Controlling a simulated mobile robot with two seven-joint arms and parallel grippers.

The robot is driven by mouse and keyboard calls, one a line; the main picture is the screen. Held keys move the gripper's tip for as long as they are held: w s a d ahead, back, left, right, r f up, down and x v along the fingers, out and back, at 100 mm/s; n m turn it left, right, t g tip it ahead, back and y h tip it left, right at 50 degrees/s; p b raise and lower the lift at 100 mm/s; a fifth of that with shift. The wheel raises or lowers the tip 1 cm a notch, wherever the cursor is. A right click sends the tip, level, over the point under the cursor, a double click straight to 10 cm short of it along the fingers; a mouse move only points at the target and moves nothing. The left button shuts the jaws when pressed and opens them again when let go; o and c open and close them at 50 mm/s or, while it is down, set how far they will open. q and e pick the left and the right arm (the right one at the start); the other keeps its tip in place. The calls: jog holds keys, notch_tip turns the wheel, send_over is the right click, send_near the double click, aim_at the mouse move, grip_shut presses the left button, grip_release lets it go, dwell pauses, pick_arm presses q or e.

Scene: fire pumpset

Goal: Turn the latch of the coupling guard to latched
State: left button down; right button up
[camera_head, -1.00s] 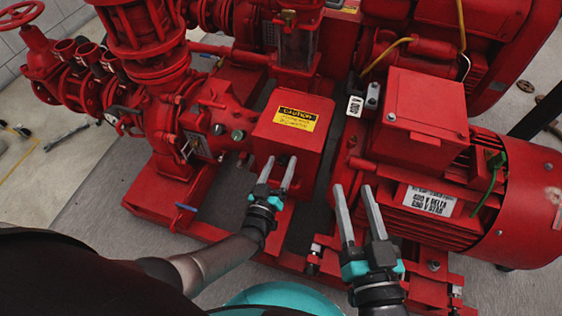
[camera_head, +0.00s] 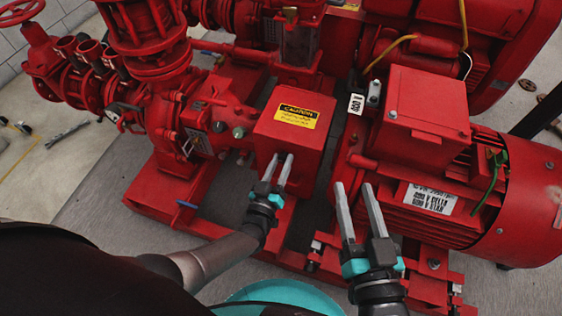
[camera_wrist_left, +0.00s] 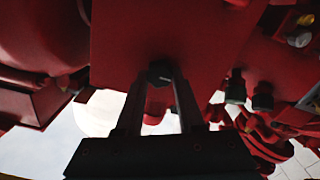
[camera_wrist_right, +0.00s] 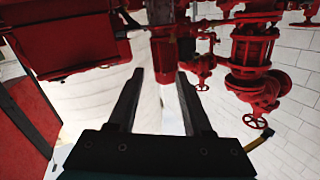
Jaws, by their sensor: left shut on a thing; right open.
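The coupling guard (camera_head: 290,128) is a red box with a yellow caution label on top, in the middle of the head view. In the left wrist view its red face (camera_wrist_left: 175,30) fills the upper middle. The latch (camera_wrist_left: 160,72) is a small dark knob low on that face. My left gripper (camera_head: 281,156) is at the near face of the guard, shut on the latch with a fingertip on each side. My right gripper (camera_head: 353,185) is open and empty, in front of the motor.
The red motor (camera_head: 465,195) with its terminal box (camera_head: 428,105) stands right of the guard. The pump with pipes and valves (camera_head: 160,100) is on the left. The red base frame (camera_head: 165,215) runs along the front. Grey floor (camera_head: 95,185) is clear at left.

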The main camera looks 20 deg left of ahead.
pick_arm(q)
jog(key=m, duration=0.4)
jog(key=shift+d, duration=0.1)
jog(key=m, duration=0.5)
jog(key=shift+p, duration=0.3)
jog(key=m, duration=0.3)
jog(key=shift+d, duration=0.1)
jog(key=m, duration=0.4)
jog(key=shift+f, duration=0.1)
jog(key=shift+m, duration=0.9)
pick_arm(e)
jog(key=shift+f, duration=0.15)
pick_arm(q)
jog(key=shift+d, duration=0.1)
